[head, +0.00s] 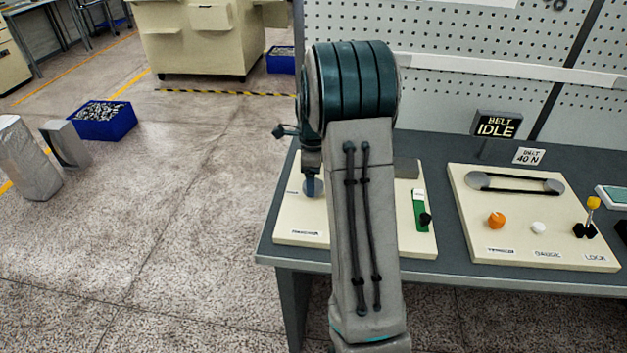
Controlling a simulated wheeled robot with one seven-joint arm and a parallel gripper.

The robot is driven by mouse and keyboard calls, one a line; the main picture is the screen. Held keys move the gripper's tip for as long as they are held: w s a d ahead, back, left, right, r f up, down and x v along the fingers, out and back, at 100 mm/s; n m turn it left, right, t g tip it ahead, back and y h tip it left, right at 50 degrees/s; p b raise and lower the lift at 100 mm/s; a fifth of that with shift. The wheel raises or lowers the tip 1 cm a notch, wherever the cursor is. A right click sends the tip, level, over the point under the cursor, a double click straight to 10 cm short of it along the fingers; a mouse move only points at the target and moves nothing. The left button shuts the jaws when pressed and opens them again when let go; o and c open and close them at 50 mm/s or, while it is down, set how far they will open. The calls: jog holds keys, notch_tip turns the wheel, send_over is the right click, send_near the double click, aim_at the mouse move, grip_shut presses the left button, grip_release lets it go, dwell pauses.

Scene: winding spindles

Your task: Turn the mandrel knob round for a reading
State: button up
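A cream panel (300,222) lies on the left part of the dark bench, mostly behind my arm. A grey-blue rounded part (313,188), which may be the mandrel knob, shows at its left side. My gripper (311,176) points down right at this part, left of my arm. The fingers are small and dark, so I cannot tell whether they touch it or grip it. A label (305,233) at the panel's front edge is too small to read surely. The middle of the panel is hidden by my arm.
A green slider with a black knob (425,219) sits at the panel's right. A second cream panel (480,228) carries a belt on two pulleys, an orange knob (496,220), a white knob and a yellow-topped lever.

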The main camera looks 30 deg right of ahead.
jog(key=shift+f, duration=1)
jog(key=c, duration=1)
